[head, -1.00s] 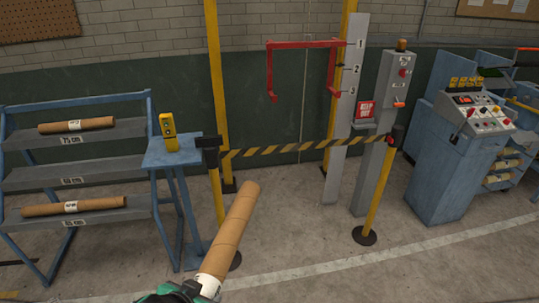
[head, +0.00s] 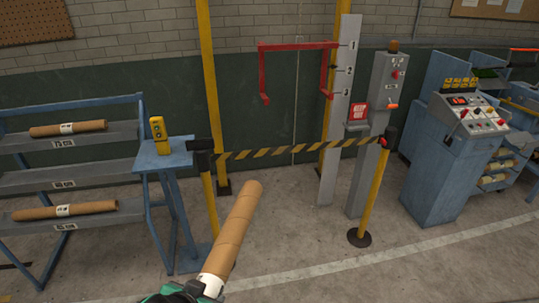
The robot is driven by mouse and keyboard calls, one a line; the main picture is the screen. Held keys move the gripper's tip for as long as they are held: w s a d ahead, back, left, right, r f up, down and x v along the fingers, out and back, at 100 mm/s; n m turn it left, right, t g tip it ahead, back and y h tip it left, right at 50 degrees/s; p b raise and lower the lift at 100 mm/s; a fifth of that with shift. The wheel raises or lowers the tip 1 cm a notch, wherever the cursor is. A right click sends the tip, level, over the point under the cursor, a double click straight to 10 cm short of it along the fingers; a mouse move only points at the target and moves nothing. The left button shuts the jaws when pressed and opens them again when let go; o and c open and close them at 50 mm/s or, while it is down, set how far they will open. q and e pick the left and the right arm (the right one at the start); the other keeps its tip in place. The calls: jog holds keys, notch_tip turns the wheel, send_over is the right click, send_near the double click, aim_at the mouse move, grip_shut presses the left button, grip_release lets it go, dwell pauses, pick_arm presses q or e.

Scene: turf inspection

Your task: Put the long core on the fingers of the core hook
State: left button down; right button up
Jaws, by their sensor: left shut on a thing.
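My left gripper (head: 190,292) is at the bottom of the head view, shut on a brown cardboard core (head: 235,236) near its white label. The core tilts up and away from the gripper, its far end free in the air. The red core hook (head: 298,46) is on the grey numbered post beyond the barrier, near mark 1. Its two fingers hang down with ends turned toward me, and both look empty. The held core is apart from the hook, lower and nearer to me. My right gripper is not in view.
A black-and-yellow belt (head: 290,149) between two posts crosses in front of the hook. A blue rack (head: 62,181) at left holds two other cores. A yellow handset (head: 159,136) stands on a small blue stand (head: 163,160). A control console (head: 446,168) is at right.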

pick_arm(q)
jog(key=shift+s+a, duration=0.1)
jog(key=shift+a, duration=0.1)
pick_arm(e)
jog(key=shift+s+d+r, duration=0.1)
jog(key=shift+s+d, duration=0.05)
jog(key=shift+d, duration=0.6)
pick_arm(q)
jog(key=shift+d, duration=0.1)
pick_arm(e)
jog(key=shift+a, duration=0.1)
